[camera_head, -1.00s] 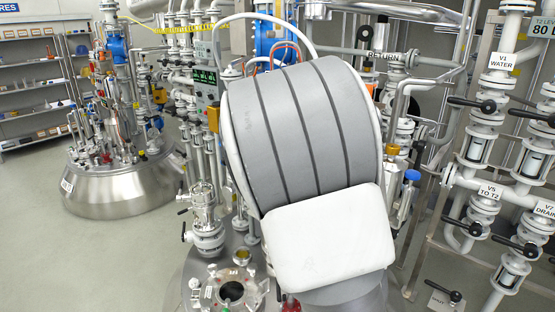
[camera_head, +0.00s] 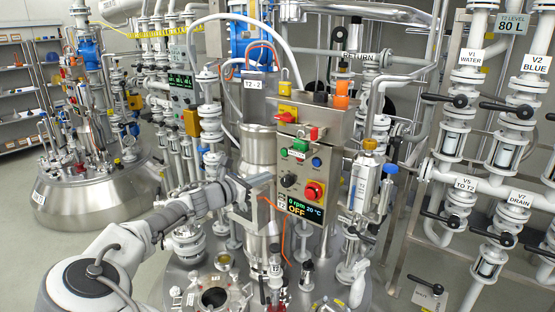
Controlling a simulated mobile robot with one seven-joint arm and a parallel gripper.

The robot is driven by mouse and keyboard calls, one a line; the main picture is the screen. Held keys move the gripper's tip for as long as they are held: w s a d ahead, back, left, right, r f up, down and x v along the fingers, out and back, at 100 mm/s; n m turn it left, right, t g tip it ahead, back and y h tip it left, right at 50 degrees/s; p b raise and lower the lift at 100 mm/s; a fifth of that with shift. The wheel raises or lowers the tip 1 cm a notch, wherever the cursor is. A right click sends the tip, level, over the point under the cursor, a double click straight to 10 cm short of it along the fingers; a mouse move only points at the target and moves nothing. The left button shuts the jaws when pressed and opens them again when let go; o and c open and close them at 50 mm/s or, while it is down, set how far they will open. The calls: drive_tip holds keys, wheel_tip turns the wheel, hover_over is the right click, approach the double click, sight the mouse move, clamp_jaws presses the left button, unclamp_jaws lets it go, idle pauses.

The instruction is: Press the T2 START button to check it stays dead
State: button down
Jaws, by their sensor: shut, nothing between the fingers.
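The T2 control box (camera_head: 330,165) stands on top of the vessel in the middle of the view, tilted slightly. On its front are a green button (camera_head: 300,146), a blue button (camera_head: 316,162), a black knob (camera_head: 289,181) and a red mushroom button (camera_head: 313,192) on yellow. Which one is labelled START is too small to read; green looks likeliest. The box's display (camera_head: 299,208) reads 0 rpm, 20 °C and OFF. My gripper (camera_head: 267,180) is shut and empty, just left of the box face, below the green button's height. Whether it touches the box is unclear.
Valve pipework (camera_head: 490,150) fills the right side; open floor lies at left.

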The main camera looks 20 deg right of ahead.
sight(284, 153)
drive_tip(key=a, duration=0.1)
drive_tip(key=w+a+n+t, duration=0.1)
drive_tip(key=w+a+r+n, duration=0.1)
drive_tip(key=a, duration=0.1)
drive_tip(key=shift+t, duration=0.4)
drive_tip(key=shift+d, duration=0.15)
drive_tip(key=p+x, duration=0.1)
drive_tip(key=x, duration=1.3)
drive_tip(key=shift+r+p, duration=0.2)
drive_tip(key=shift+p, duration=0.1)
drive_tip(key=shift+d, duration=0.15)
